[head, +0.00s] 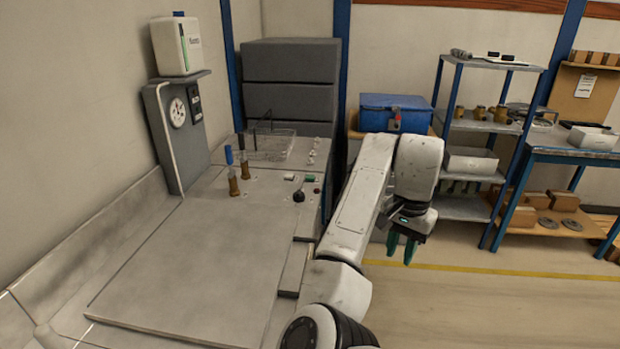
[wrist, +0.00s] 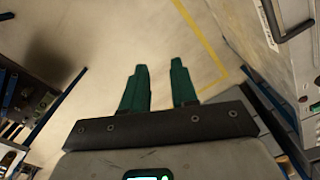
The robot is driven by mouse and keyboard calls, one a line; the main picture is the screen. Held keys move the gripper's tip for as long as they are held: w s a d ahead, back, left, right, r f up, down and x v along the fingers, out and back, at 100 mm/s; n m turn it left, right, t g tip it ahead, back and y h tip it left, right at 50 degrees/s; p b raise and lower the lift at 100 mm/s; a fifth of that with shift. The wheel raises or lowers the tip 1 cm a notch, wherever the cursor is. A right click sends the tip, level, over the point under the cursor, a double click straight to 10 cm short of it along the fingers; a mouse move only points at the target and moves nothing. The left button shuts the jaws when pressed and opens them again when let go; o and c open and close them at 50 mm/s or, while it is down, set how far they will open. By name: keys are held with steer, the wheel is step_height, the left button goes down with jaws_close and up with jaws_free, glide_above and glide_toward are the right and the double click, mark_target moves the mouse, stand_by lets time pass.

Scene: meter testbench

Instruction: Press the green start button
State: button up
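A small green button (head: 309,178) sits on the right part of the grey bench top, beside a white button (head: 289,177), a black knob (head: 299,196) and a small red button (head: 317,190). My gripper (head: 400,252) hangs to the right of the bench, over the floor and apart from the buttons, fingers pointing down. In the wrist view my gripper (wrist: 160,68) has its two green fingers spread, with only floor between them.
The bench (head: 190,265) has a wide bare top. A gauge stand (head: 178,125) rises behind. A blue box (head: 392,113) and a shelf rack (head: 468,125) stand beyond my arm.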

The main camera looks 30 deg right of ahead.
jaws_close()
stand_by(0.9)
